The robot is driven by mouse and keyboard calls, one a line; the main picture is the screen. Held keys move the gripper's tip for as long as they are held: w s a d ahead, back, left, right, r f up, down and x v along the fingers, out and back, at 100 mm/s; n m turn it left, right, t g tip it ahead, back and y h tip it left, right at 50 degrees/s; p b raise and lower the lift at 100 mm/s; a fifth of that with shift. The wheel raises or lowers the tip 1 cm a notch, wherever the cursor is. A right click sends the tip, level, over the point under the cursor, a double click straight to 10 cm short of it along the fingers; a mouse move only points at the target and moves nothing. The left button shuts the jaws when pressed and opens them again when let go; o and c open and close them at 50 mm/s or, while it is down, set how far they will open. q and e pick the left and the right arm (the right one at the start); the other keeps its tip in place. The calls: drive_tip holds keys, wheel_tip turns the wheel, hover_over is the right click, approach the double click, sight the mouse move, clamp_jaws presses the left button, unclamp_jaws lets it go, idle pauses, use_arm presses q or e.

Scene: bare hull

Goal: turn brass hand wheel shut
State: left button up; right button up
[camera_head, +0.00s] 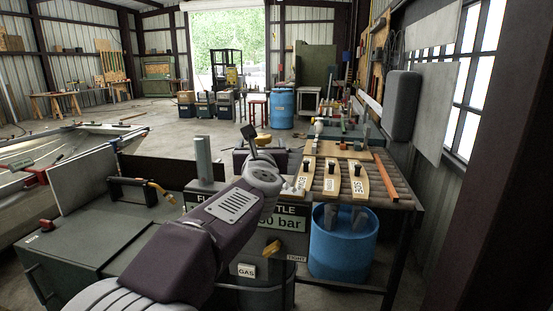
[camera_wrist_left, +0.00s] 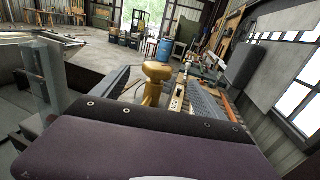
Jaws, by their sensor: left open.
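A brass knob-shaped piece with a round top and a narrower stem (camera_wrist_left: 155,82) stands just beyond my left gripper's purple housing in the left wrist view. It looks like the brass hand wheel, seen edge-on. In the head view my left arm hides the wheel. My left gripper (camera_head: 252,146) is open, beyond the pale wrist joint and above the dark gas unit (camera_head: 268,250) with labels reading "bar", "GAS" and "TIGHT". Its fingertips are mostly hidden, and I cannot tell whether they touch the brass. My right gripper is out of view.
A grey post (camera_head: 203,157) stands left of my wrist. A roller bench (camera_head: 396,188) with labelled wooden pieces (camera_head: 331,176) lies to the right, with a blue tub (camera_head: 343,250) below. A dark green cabinet (camera_head: 75,245) stands at left.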

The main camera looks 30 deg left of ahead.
sight(261, 136)
use_arm(q)
drive_tip(key=shift+w+a+f, duration=0.2)
drive_tip(key=shift+w+f, duration=0.05)
drive_tip(key=shift+f, duration=0.05)
drive_tip(key=p+x, duration=0.1)
drive_tip(key=x, duration=0.8)
drive_tip(key=shift+p, duration=0.4)
